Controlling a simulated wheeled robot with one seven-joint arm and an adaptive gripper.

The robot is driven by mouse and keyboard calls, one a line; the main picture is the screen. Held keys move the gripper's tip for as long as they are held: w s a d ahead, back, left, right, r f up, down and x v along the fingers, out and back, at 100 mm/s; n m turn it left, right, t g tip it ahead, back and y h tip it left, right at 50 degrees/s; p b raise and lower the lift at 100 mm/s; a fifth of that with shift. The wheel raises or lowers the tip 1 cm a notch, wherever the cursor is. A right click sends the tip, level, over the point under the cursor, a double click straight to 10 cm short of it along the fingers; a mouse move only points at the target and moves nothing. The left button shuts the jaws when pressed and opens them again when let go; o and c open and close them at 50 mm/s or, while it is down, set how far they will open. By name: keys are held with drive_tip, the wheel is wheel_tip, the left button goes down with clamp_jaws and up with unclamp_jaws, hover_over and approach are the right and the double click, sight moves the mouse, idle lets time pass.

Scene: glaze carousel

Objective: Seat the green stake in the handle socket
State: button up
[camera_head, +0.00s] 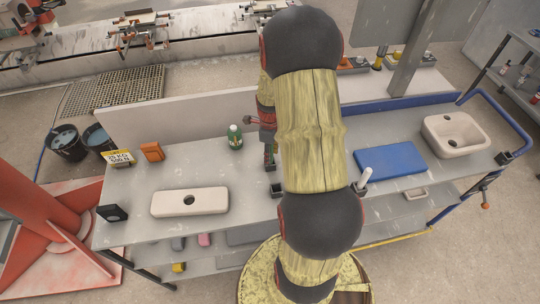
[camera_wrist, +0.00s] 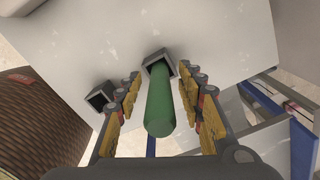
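The green stake (camera_wrist: 160,108) shows in the wrist view as a plain green cylinder, its near end toward the camera. Its far end meets a dark square socket (camera_wrist: 155,60) on the grey worktop; how deep it sits is hidden. My gripper (camera_wrist: 165,80) has its fingers on both sides of the stake, with a visible gap on each side. It looks open and not touching the stake. A second dark square socket (camera_wrist: 98,97) stands empty to the left. In the head view my arm covers the stake and gripper.
The grey worktop (camera_head: 235,165) holds a white block with a hole (camera_head: 189,202), a green bottle (camera_head: 235,137), an orange item (camera_head: 152,151), a white cylinder (camera_head: 365,176), a blue mat (camera_head: 391,161) and a basin (camera_head: 456,134). A low back panel (camera_head: 180,118) runs behind.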

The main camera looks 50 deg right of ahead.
clamp_jaws()
idle(0.6)
